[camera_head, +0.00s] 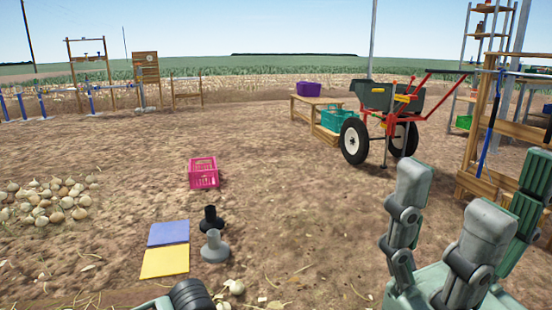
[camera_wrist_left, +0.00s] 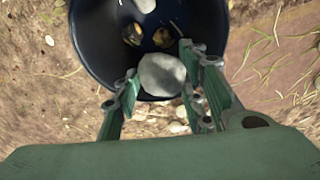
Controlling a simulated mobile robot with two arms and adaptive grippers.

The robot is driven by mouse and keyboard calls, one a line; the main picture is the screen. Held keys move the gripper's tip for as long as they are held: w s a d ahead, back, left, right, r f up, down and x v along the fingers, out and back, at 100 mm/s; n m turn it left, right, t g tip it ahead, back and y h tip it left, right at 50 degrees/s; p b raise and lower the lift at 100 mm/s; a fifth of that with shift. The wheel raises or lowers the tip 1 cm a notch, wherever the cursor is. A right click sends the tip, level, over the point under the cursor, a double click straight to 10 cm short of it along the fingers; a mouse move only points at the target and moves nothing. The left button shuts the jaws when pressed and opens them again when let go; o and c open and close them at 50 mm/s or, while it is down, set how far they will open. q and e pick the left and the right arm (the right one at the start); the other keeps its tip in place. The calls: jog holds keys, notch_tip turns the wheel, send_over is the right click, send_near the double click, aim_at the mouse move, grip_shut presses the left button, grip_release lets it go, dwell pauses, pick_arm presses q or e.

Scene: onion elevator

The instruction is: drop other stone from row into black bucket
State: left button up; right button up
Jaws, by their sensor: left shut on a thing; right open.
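In the left wrist view, my left gripper (camera_wrist_left: 160,68) is shut on a pale grey, rounded stone (camera_wrist_left: 163,76). It holds the stone over the near side of the dark bucket (camera_wrist_left: 86,42), whose round opening lies below. Inside the bucket are two brownish, onion-like things (camera_wrist_left: 162,38) and a pale rounded thing (camera_wrist_left: 143,5) at the picture's top edge. The bucket does not show in the head view. My right gripper (camera_head: 462,200) is open and empty at the lower right of the head view, fingers pointing up.
A blue mat (camera_head: 168,233), a yellow mat (camera_head: 165,262), a black weight-like object (camera_head: 211,220) and a grey one (camera_head: 214,247) are on the soil. A pink crate (camera_head: 203,172) stands beyond, onions (camera_head: 50,198) lie left. A wheelbarrow (camera_head: 378,97) stands back right. The middle ground is clear.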

dwell(0.3)
pick_arm(q)
jog(key=o, duration=1.5)
jog(key=shift+f, duration=0.1)
